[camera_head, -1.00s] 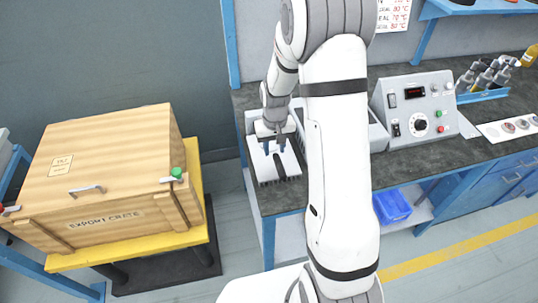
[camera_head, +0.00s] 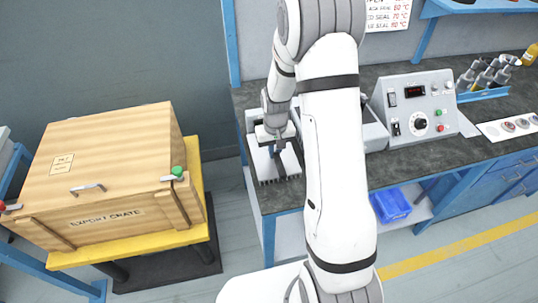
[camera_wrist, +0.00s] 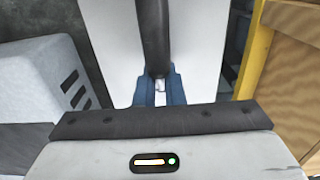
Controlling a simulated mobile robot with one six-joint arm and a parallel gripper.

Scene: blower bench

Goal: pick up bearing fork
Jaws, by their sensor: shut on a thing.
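My gripper (camera_head: 274,150) is over the left end of the dark bench, low above a white comb-edged tray (camera_head: 268,176). In the wrist view my blue fingertips (camera_wrist: 159,92) are shut on a dark, bar-like piece, which I take for the bearing fork (camera_wrist: 153,35). The bar runs up from between the fingertips, over a pale flat surface. Its far end is cut off by the wrist view's top edge. In the head view the wrist hides most of it, so I cannot tell whether it touches the tray.
A grey control box (camera_head: 417,107) stands on the bench right of my arm. A wooden export crate (camera_head: 104,180) sits on a yellow stand to the left, across a floor gap. A blue bin (camera_head: 391,205) is below the bench.

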